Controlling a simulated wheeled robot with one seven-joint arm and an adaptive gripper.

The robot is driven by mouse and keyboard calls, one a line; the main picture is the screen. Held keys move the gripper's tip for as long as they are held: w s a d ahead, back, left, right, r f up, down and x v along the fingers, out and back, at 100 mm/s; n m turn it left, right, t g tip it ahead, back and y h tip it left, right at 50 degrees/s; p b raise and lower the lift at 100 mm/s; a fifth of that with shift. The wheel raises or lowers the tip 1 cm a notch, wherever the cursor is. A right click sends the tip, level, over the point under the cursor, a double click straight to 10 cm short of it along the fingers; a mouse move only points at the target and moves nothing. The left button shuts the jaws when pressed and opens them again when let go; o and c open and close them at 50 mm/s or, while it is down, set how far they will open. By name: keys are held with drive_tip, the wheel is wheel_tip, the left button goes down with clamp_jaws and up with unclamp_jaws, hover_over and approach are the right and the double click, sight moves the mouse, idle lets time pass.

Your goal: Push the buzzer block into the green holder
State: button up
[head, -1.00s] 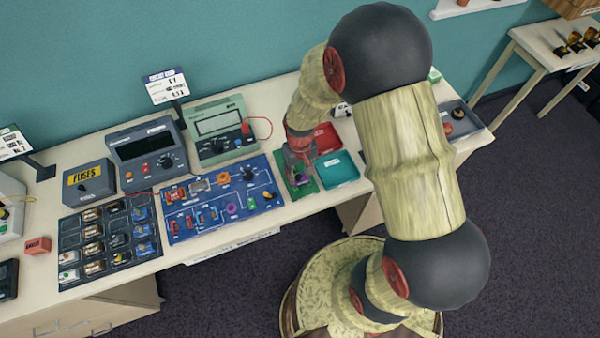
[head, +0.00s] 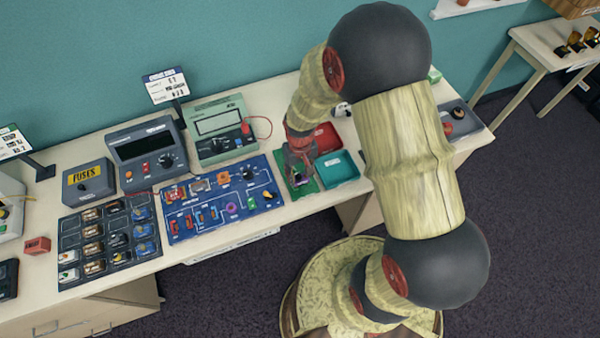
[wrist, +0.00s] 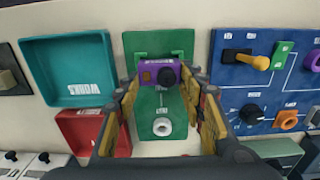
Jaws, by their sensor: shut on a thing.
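The buzzer block is a small purple block with a dark round face (wrist: 148,75). It sits between the fingers of my gripper (wrist: 160,82), which is shut on it. The green holder (wrist: 147,108) is the green board under and around the block in the wrist view, with a raised green part beyond the block and a white ring on the near side. Whether the block touches the green surface or is seated in it, I cannot tell. In the head view my gripper (head: 299,174) is low over the green board (head: 307,187) and hides most of it.
A teal tray (wrist: 68,101) and a red tray (wrist: 104,150) lie left of the holder in the wrist view. A blue circuit board (wrist: 222,70) with knobs and switches lies close on its right. Meters (head: 215,128) stand behind on the table.

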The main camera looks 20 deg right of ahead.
drive_tip(key=shift+f+b, duration=0.35)
drive_tip(key=shift+f, duration=0.15)
idle(0.4)
drive_tip(key=o, duration=1.2)
drive_tip(key=shift+o, duration=1.2)
drive_tip(key=shift+o, duration=1.4)
drive_tip(key=shift+r, duration=0.15)
drive_tip(key=shift+r+p, duration=2.9)
drive_tip(key=shift+r, duration=1)
drive_tip(key=shift+s, duration=0.1)
